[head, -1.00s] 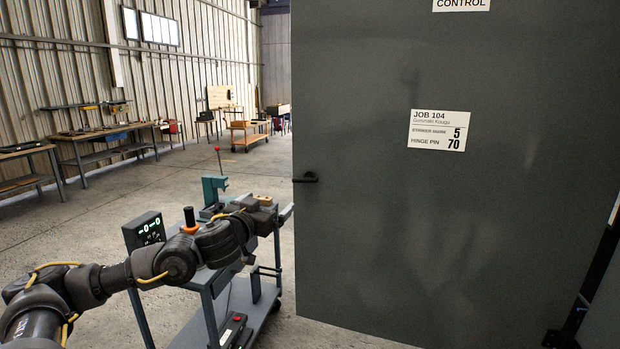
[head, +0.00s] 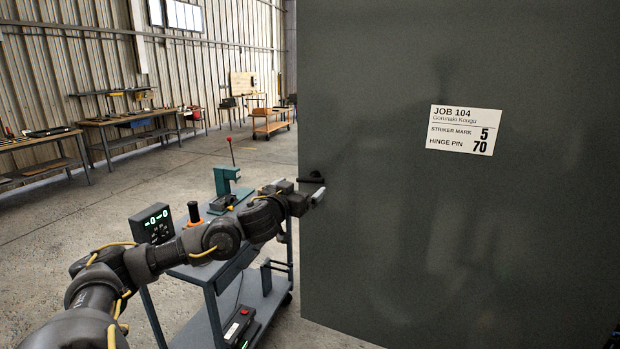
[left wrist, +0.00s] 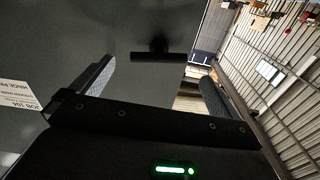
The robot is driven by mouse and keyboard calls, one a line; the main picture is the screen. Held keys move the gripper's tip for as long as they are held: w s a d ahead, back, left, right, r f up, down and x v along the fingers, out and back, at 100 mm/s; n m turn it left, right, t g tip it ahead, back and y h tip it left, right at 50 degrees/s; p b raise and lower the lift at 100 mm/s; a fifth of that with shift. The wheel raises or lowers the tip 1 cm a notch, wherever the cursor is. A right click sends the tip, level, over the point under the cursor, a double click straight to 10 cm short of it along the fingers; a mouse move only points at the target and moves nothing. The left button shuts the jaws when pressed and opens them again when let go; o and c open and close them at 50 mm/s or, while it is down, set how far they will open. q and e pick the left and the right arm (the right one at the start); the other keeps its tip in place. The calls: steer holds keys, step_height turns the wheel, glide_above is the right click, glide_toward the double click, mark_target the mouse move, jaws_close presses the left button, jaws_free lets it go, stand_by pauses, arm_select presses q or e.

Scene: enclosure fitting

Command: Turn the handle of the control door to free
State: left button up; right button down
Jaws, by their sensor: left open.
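The control door (head: 400,250) is a large dark grey panel on the right of the head view. Its black handle (head: 311,179) sticks out near the left edge, lying roughly level. The handle also shows in the left wrist view as a dark bar (left wrist: 158,57), ahead of the fingers and between their lines. My left gripper (head: 316,196) is at the door's left edge, just below the handle in the head view. In the left wrist view its two fingers (left wrist: 160,85) are spread with nothing between them. Whether a finger touches the door is unclear. My right gripper is not in view.
A white job label (head: 464,130) is on the door. Workbenches (head: 125,125) line the far wall; open floor lies between.

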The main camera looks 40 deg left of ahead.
mark_target(309, 181)
arm_select(q)
steer(key=p+x, duration=0.1)
steer(key=x, duration=0.4)
steer(key=shift+w+d, duration=0.1)
steer(key=shift+w, duration=0.05)
steer(key=shift+w+p, duration=0.45)
steer(key=shift+w+a+f, duration=0.1)
steer(key=shift+w+a, duration=0.1)
steer(key=shift+w, duration=0.05)
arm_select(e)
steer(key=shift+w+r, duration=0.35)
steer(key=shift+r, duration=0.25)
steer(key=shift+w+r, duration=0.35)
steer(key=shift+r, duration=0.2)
arm_select(q)
steer(key=c, duration=0.7)
steer(key=shift+m+b, duration=0.3)
steer(key=shift+m, duration=0.2)
steer(key=shift+c, duration=0.2)
steer(key=shift+m, duration=0.4)
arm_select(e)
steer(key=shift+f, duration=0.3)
